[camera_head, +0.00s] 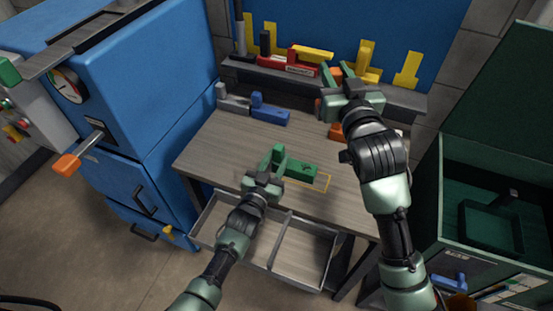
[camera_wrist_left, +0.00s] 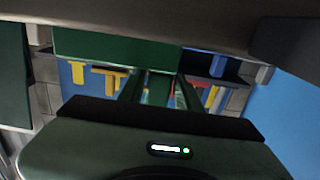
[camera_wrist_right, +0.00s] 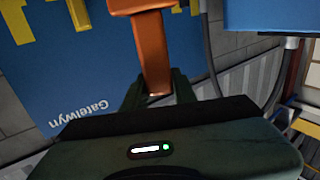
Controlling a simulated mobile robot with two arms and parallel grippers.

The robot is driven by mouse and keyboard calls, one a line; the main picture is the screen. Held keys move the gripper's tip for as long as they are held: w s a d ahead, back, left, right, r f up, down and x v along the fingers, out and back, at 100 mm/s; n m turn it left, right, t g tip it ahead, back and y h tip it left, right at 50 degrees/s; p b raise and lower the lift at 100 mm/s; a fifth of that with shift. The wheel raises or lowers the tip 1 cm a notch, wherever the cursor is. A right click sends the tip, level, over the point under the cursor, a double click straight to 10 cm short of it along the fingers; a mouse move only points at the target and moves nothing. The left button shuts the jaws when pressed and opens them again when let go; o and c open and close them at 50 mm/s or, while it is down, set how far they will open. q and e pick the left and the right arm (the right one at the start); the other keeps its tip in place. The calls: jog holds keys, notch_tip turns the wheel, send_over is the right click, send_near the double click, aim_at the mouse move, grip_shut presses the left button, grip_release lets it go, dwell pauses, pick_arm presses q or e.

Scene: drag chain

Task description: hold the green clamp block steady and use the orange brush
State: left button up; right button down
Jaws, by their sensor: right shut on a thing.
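The green clamp block (camera_head: 300,170) is on the workbench near its front edge, by a yellow outlined rectangle. My left gripper (camera_head: 270,174) is at its left end. In the left wrist view, part of the green block (camera_wrist_left: 115,45) spans in front of the fingers (camera_wrist_left: 156,90). Those fingers are apart with green between them; I cannot see whether they press on it. My right gripper (camera_head: 335,78) is raised by the back rack, shut on the orange brush (camera_wrist_right: 153,50). In the head view little of the brush (camera_head: 336,73) shows; its bristles are hidden.
A rack shelf (camera_head: 400,97) with red and yellow pieces runs along the back. Grey (camera_head: 232,103) and blue (camera_head: 268,110) blocks stand at the back left. An orange piece (camera_head: 336,131) shows beside my right wrist. A drawer (camera_head: 305,255) is open below the bench.

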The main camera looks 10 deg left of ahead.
pick_arm(q)
grip_shut()
pick_arm(e)
notch_tip(320, 180, down, 15)
jog(key=w+a+m+h, duration=0.1)
jog(key=a+m+h, duration=0.1)
jog(key=m+h, duration=0.4)
jog(key=shift+w+a+f+h, duration=0.15)
jog(key=shift+a+f+h, duration=0.1)
jog(key=shift+h, duration=1.45)
jog(key=shift+w, duration=0.1)
